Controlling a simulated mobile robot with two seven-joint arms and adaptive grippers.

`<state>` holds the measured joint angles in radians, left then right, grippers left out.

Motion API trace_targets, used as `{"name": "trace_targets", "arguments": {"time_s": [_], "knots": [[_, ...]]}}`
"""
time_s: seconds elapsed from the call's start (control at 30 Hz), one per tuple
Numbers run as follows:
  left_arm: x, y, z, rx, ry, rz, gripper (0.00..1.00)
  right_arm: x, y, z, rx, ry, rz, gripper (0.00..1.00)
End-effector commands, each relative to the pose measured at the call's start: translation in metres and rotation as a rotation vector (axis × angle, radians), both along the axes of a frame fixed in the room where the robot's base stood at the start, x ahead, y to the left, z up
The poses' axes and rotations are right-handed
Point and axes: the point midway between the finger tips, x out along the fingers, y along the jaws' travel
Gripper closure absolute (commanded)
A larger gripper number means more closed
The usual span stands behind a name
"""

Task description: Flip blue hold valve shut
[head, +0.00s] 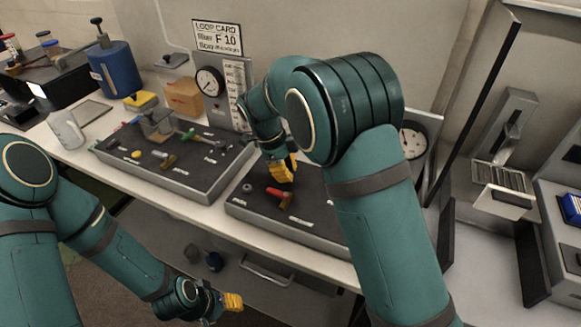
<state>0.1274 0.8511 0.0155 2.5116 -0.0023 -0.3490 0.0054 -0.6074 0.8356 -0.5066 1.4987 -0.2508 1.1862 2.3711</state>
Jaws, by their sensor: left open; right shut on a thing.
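No blue hold valve shows clearly in the head view. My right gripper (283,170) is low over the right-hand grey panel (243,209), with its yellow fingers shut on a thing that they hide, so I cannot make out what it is. A red-handled valve (279,194) with a brass body sits on this panel just below the fingers. My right arm covers the panel's right part. My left gripper (233,301) is open and empty, low in front of the bench and away from the panels.
A left-hand panel (180,183) carries a green-handled valve (190,134) and small fittings. A gauge (210,81) and a loop card (217,38) stand behind.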

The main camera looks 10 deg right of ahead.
Motion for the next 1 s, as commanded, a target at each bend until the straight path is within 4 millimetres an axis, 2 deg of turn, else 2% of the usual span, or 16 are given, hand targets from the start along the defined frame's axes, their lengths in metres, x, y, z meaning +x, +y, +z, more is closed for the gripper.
{"name": "trace_targets", "arguments": {"time_s": [0.13,0.43,0.8,1.0], "knots": [[-0.001,0.000,0.005,0.000,0.002,-0.001,0.50,0.000,0.003,0.001,0.000,-0.001,-0.060,1.00],[-0.001,0.000,0.004,0.000,0.002,-0.001,0.50,0.001,0.002,0.000,0.000,0.000,-0.056,1.00],[-0.001,0.000,0.013,0.000,0.002,-0.001,0.50,0.016,0.001,0.001,0.000,-0.002,-0.057,1.00],[-0.001,0.000,0.013,0.000,0.002,-0.001,0.50,0.016,0.002,0.000,0.000,-0.001,-0.055,1.00]]}}
